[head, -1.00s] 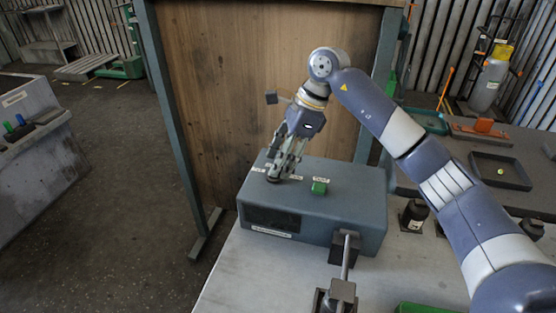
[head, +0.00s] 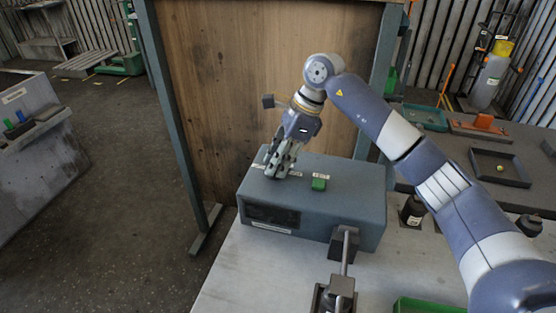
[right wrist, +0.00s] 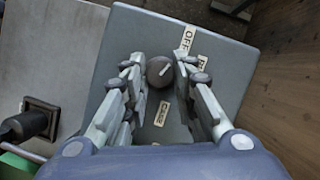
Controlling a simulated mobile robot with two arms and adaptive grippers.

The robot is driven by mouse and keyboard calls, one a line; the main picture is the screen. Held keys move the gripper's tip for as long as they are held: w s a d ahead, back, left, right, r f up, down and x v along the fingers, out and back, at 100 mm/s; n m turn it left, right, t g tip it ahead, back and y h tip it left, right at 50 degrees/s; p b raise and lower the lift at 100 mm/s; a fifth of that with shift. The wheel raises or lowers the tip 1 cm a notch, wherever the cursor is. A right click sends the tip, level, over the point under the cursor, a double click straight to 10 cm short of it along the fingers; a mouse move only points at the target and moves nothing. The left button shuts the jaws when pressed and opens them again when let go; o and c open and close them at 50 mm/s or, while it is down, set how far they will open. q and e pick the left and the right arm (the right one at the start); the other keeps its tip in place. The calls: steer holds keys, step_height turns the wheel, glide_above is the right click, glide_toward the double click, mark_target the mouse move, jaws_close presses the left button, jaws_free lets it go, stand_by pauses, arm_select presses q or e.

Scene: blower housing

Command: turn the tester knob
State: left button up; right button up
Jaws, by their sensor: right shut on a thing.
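The tester (head: 330,208) is a blue-grey box on the bench. Its round dark knob (right wrist: 158,71) shows in the right wrist view, with a pale pointer line aimed up and right, towards the labels. One label reads OFF (right wrist: 187,38). My right gripper (head: 276,173) comes down onto the tester's top from above. It is shut on the knob, with one finger on each side (right wrist: 159,75). In the head view the fingers hide most of the knob. My left gripper is not in view.
A green button (head: 319,184) stands on the tester's top, right of the gripper. A clamp-like metal fixture (head: 343,247) sits at the tester's front right. A wooden panel (head: 265,90) rises behind. A dark tray (head: 500,168) lies on the bench at right.

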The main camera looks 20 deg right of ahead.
steer(key=m+t+b, duration=0.1)
steer(key=m, duration=0.1)
steer(key=m+b, duration=0.1)
steer(key=m, duration=0.1)
steer(key=shift+s+a+f+m+t+h+b, duration=0.1)
steer(key=shift+s+m+t+h+b, duration=0.05)
steer(key=shift+m+t+h+b, duration=0.2)
steer(key=shift+a+m+t+h+b, duration=0.1)
steer(key=shift+m+t+h+b, duration=0.3)
steer(key=shift+m, duration=0.6)
steer(key=shift+m+t+h+b, duration=0.15)
steer(key=shift+m+b, duration=0.35)
steer(key=shift+m, duration=0.45)
steer(key=o, duration=1.1)
steer(key=shift+c, duration=0.2)
